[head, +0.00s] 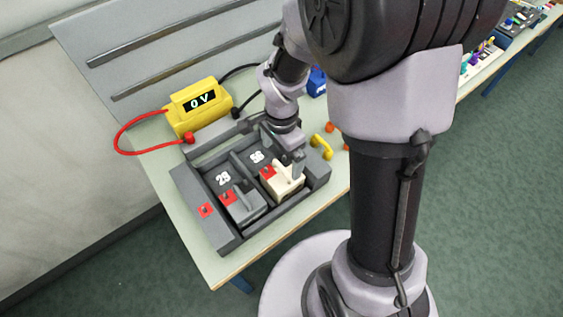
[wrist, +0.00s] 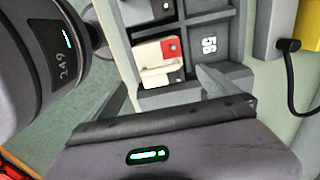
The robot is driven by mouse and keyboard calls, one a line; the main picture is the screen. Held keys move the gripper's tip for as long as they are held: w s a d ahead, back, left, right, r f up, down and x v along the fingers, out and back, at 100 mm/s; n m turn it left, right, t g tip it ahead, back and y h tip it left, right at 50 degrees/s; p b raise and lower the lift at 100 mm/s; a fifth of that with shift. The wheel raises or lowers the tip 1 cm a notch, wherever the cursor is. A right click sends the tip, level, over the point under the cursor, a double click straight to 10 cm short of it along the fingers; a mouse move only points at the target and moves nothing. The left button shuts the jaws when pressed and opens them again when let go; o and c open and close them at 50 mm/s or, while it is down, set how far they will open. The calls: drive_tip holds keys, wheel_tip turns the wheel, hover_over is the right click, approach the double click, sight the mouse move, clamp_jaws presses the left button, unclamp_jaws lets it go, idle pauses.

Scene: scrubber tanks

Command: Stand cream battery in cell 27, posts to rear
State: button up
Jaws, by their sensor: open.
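The cream battery (head: 284,184), with a red patch at one end, sits in the right-hand section of the dark grey tray (head: 232,246), by a white number that looks like 56. It also shows in the wrist view (wrist: 153,57), beside the 56. My gripper (head: 297,160) is open and right at the cream battery; I cannot tell whether a finger touches it. A grey battery (head: 246,207) with a red patch sits in the left-hand section, by a number that looks like 29 or 23. I cannot make out a 27.
A yellow meter (head: 196,107) reading 0 V stands behind the tray, with a red lead (head: 124,132) and a black lead. A yellow curved piece (head: 321,147) and small orange pieces (head: 330,127) lie right of the tray. The bench is bare in front.

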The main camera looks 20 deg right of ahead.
drive_tip(key=s+a+r+n+t+y, duration=0.1)
drive_tip(key=s+r+n, duration=0.4)
drive_tip(key=r, duration=0.5)
drive_tip(key=s+a+r+n+t+y, duration=0.1)
drive_tip(key=s+a+r+n+t, duration=0.2)
drive_tip(key=s+r, duration=0.5)
wheel_tip(320, 180, up, 3)
drive_tip(key=shift+n+t, duration=0.9)
drive_tip(key=shift+n, duration=0.1)
drive_tip(key=shift+w, duration=0.1)
